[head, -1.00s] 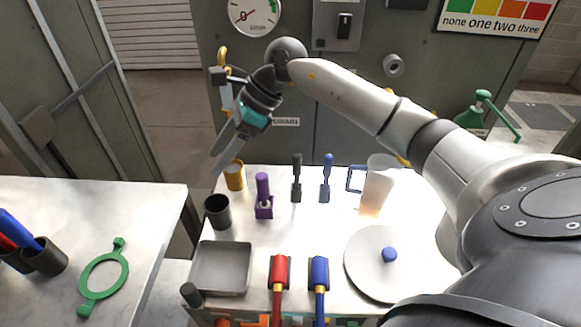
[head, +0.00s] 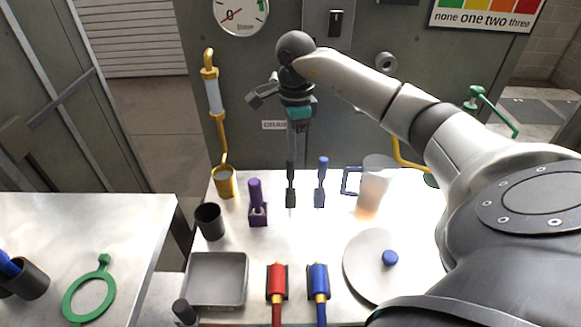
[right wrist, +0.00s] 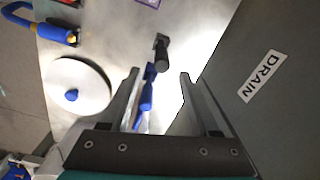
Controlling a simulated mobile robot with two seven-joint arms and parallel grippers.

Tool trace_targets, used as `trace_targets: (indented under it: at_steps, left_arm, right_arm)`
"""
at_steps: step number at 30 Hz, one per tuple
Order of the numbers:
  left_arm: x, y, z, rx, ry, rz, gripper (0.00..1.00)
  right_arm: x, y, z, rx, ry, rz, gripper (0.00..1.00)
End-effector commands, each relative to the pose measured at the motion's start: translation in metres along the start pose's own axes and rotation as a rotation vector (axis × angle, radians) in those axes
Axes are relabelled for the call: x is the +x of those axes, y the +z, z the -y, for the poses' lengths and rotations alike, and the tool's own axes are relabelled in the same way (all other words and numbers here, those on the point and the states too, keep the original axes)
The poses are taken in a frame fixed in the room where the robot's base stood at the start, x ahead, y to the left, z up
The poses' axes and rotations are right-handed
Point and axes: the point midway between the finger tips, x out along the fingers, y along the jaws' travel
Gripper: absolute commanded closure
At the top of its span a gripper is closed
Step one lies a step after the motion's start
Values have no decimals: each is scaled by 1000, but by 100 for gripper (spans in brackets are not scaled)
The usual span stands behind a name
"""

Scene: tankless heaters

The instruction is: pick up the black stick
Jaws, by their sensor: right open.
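The black stick (head: 291,180) stands upright in a small dark base on the light table, to the left of a similar blue stick (head: 321,178). My right gripper (head: 295,150) points down, above and behind the black stick, and overlaps its top in the head view. In the right wrist view, the open jaws (right wrist: 158,76) are empty. The black stick (right wrist: 162,55) shows beyond the fingertips, and the blue stick (right wrist: 147,95) shows between the fingers. I cannot tell the exact height gap. My left gripper is not in view.
A purple stick in a holder (head: 257,205), a dark cup (head: 209,222) and a yellow mug (head: 224,182) stand to the left. A translucent pitcher (head: 375,185) stands to the right. A grey tray (head: 217,258) and round lid (head: 365,265) lie nearer. The grey panel (head: 350,110) rises behind.

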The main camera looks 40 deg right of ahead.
Motion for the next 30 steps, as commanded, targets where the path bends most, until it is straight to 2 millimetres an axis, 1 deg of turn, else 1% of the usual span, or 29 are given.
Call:
trace_targets:
  at_steps: [1,5,8,13,16,18,23,24,25,30]
  left_arm:
    - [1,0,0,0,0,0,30]
    - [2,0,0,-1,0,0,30]
    - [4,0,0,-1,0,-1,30]
    - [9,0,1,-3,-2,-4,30]
    - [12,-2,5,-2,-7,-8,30]
    - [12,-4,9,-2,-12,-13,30]
    - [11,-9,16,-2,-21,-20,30]
    - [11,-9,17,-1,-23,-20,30]
    - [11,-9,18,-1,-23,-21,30]
    - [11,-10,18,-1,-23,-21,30]
  right_arm:
    - [5,0,0,0,0,0,38]
    - [10,1,0,0,0,2,38]
    - [18,4,0,-1,2,3,38]
    - [43,11,1,-1,3,3,38]
    - [56,9,1,1,2,1,38]
    - [60,9,1,0,0,2,38]
    - [59,9,2,0,-1,2,38]
    - [59,9,2,0,-1,2,40]
    - [59,9,2,0,-1,2,43]
    - [59,9,2,0,-1,2,62]
